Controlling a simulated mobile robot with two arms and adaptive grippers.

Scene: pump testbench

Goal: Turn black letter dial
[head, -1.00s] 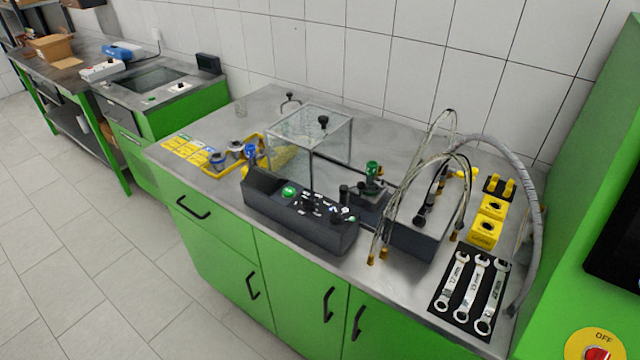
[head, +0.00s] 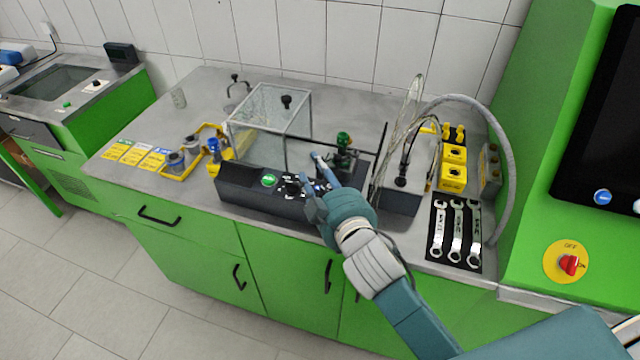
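The black control box (head: 242,189) sits on the front of the steel bench. It carries a lit green button (head: 269,180) and a black dial (head: 293,188) with small white markings around it, too small to read. My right gripper (head: 310,172) reaches over the right part of the box from the lower right. Its fingers are apart with nothing seen between them. The fingertips are just right of and above the dial, and I cannot tell whether they touch the box. The gripper hides the right part of the panel. My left gripper is not in view.
A clear glass case (head: 262,122) stands behind the box, with a green-topped valve (head: 344,143) to its right. Hoses (head: 405,125) arch farther right, by yellow blocks (head: 453,170) and wrenches (head: 456,230). A yellow tray (head: 180,173) lies left. The back left bench is mostly clear.

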